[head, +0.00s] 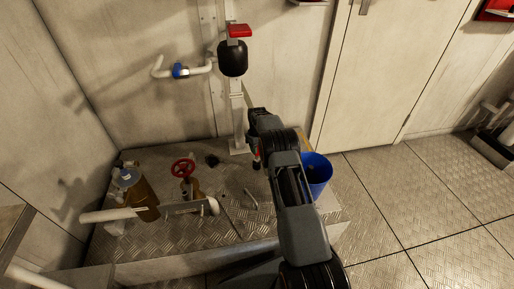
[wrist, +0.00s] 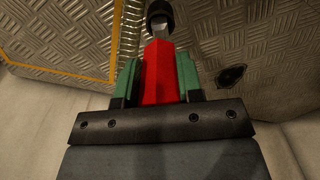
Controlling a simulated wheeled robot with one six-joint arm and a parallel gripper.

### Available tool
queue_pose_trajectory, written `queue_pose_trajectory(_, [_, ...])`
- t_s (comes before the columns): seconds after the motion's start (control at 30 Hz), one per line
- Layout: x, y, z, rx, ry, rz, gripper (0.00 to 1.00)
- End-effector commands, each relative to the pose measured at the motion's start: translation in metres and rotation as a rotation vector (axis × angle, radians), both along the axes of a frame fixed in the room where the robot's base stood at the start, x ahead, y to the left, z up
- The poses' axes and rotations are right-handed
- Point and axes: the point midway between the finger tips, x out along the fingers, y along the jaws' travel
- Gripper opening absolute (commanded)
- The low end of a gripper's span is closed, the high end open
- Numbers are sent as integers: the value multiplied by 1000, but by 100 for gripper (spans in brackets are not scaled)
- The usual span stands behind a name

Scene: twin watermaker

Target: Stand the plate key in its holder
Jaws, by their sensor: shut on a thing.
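My gripper (wrist: 160,80) has green fingers shut on the red handle of a tool, which looks like the plate key (wrist: 159,72). A short metal shank and a dark round end stick out beyond the fingertips. In the head view my gripper (head: 257,152) is mostly hidden by my arm; a bit of red and a dark tip show below it, over the raised tread plate (head: 225,228). A dark flanged fitting (wrist: 231,76) is on the tread plate, right of the tool in the wrist view. I cannot tell which part is the holder.
A red handwheel valve (head: 183,168), an amber container (head: 140,190), a white pipe (head: 112,215) and a small bent metal piece (head: 250,198) are left of my arm. A blue bucket (head: 317,174) stands close on the right. A white post (head: 237,115) rises behind.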

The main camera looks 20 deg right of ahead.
Motion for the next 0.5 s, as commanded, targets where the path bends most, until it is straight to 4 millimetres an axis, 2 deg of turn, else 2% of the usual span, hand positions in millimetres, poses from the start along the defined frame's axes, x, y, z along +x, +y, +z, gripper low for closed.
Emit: queue_pose_trajectory(0.5, [0, 0, -13, 0, -1, 0, 17])
